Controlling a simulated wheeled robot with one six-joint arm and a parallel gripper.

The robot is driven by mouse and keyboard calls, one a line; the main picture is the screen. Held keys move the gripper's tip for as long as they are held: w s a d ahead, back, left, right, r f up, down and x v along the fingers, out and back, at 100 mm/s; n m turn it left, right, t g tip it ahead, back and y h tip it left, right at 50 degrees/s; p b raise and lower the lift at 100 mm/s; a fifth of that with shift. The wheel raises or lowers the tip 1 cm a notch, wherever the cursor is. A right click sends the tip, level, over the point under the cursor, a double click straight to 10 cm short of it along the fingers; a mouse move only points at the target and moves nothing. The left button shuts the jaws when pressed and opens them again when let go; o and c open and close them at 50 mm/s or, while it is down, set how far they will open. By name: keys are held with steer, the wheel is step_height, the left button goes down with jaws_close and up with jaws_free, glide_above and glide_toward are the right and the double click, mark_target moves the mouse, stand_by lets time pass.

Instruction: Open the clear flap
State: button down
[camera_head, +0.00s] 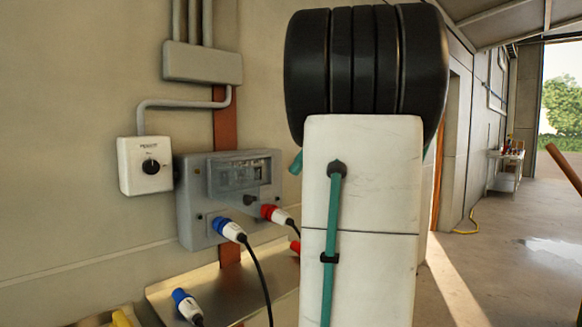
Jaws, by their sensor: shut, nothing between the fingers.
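The clear flap (240,173) is a smoky see-through cover on the upper front of a grey socket box (195,200) on the wall. It appears to lie down over a row of small switches, though its edges are hard to make out. A blue plug (228,229) and a red plug (275,213) sit in the box below the flap, each with a dark cable. My arm, white and black with a green hose, fills the middle of the view just right of the box. My gripper is not visible.
A white box with a black rotary knob (150,166) is left of the socket box. A metal tray (170,284) below carries a loose blue plug (186,306). A yellow object (121,318) lies at the bottom left. Open floor (490,260) stretches to the right.

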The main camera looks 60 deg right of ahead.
mark_target(254, 209)
steer(key=shift+w+a+f, duration=0.8)
steer(key=shift+a+f, duration=0.15)
steer(key=shift+a, duration=0.1)
steer(key=shift+w+a+f, duration=0.8)
steer(key=shift+a+f, duration=0.15)
steer(key=shift+a, duration=0.1)
steer(key=shift+w+a+f, duration=0.8)
steer(key=shift+a+f, duration=0.15)
steer(key=shift+a, duration=0.1)
